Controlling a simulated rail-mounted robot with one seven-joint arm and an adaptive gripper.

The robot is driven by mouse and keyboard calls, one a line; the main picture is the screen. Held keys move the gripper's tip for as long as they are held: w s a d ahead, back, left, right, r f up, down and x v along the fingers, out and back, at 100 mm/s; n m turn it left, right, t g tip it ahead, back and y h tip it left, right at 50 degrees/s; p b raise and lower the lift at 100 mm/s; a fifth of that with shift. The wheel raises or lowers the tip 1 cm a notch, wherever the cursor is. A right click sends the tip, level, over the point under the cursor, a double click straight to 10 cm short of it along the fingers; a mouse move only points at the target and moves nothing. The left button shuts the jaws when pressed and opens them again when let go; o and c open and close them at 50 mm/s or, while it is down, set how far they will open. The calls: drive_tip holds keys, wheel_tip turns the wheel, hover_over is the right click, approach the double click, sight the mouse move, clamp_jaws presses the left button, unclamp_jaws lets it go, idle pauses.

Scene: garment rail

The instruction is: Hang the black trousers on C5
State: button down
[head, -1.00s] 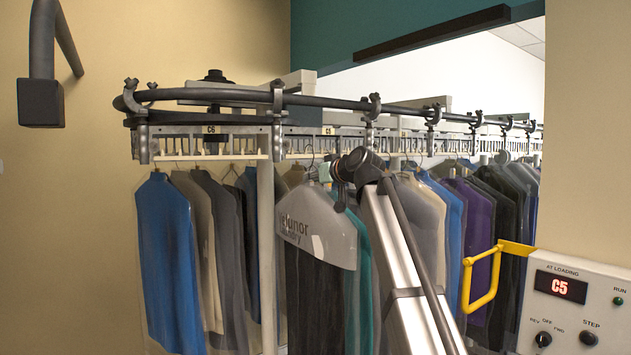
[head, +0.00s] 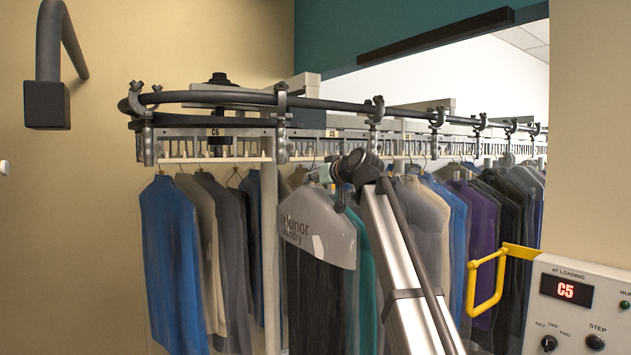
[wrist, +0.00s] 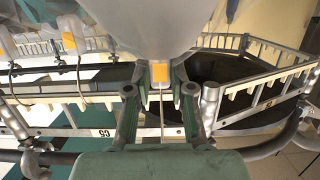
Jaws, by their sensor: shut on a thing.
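The black trousers (head: 312,300) hang under a pale paper cover (head: 318,232) with dark lettering, below my gripper in the head view. My gripper (head: 326,174) is at the front of the rail, partly hidden by my arm. In the wrist view its two green fingers (wrist: 160,112) are shut on the hanger (wrist: 160,112) by its thin stem, with an orange tag (wrist: 160,73) beyond. A small rail label (head: 332,133) behind the gripper appears to read C5; a C5 label (wrist: 103,134) also shows in the wrist view. Whether the hook touches the rail is hidden.
Covered garments hang on both sides, a blue one (head: 172,265) at left and purple one (head: 484,240) at right. A dark curved tube (head: 205,97) runs above the slotted rail. A yellow handle (head: 486,285) and control panel (head: 590,310) showing C5 stand at right.

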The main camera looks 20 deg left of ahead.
sight(307, 190)
drive_tip(key=shift+w+a+r+b, duration=0.1)
drive_tip(key=shift+w+a+b, duration=0.15)
drive_tip(key=shift+w+a, duration=0.5)
drive_tip(key=shift+w+a+b, duration=0.25)
drive_tip(key=shift+w+a, duration=0.15)
drive_tip(key=shift+a, duration=0.55)
drive_tip(key=shift+f+b, duration=0.6)
drive_tip(key=shift+f, duration=0.75)
drive_tip(key=c, duration=0.9)
unclamp_jaws()
drive_tip(key=shift+f, duration=0.15)
drive_tip(key=v, duration=1.2)
drive_tip(key=shift+d, duration=0.1)
